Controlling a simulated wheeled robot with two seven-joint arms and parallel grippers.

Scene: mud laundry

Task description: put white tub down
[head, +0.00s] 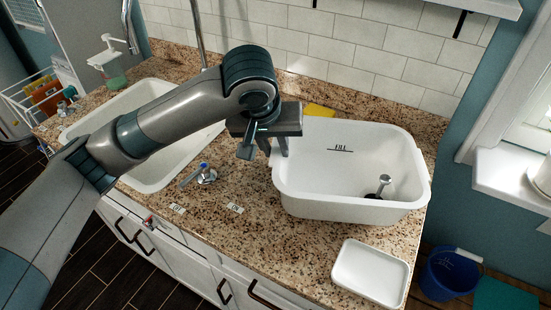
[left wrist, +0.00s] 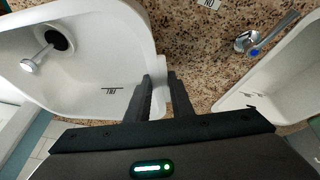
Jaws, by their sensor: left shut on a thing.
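The white tub (head: 350,207) is a large, deep, rectangular basin at the right end of the granite counter, upright, with a fill mark on its inner wall. A drain hole with a metal-topped plug (head: 382,186) shows inside it. In the left wrist view the tub (left wrist: 105,70) fills the upper left. My left gripper (head: 266,150) is shut on the tub's left rim, one finger on each side of the wall; its fingers also show in the left wrist view (left wrist: 160,78). I cannot tell whether the tub's base touches the counter.
A white sink (head: 150,178) lies left of the tub. A blue-topped tap handle (head: 205,173) and small labels (head: 235,208) are between them. A small white tray (head: 371,273) is at the front right. A yellow item (head: 319,110) is behind the tub. A blue bucket (head: 450,275) stands below, right.

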